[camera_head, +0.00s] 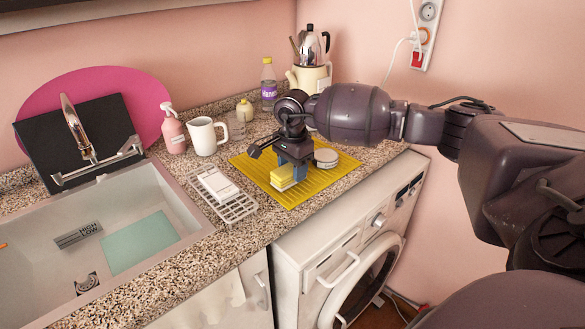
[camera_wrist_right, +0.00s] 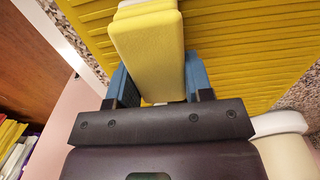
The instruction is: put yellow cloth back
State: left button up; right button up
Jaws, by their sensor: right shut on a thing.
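A yellow block-like folded cloth (camera_head: 282,174) is at the front part of the ribbed yellow mat (camera_head: 322,187), with a white layer showing beneath it. My right gripper (camera_head: 294,168) points down over the mat, its blue fingers on the cloth. In the right wrist view the cloth (camera_wrist_right: 147,50) sits between the two blue fingers of the gripper (camera_wrist_right: 158,85), which is shut on it. I cannot tell whether the cloth touches the mat. My left gripper is not in view.
A white round item (camera_head: 326,157) lies beside the gripper on the mat. A white rack (camera_head: 238,208), a white jug (camera_head: 204,135), a pink spray bottle (camera_head: 172,130) and the sink (camera_head: 178,196) are to the left. A purple-labelled bottle (camera_head: 268,84) stands behind.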

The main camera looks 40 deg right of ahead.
jog(key=shift+f, duration=0.1)
jog(key=o, duration=1)
jog(key=shift+r, duration=0.65)
jog(key=shift+r+p, duration=0.3)
jog(key=shift+r, duration=5.2)
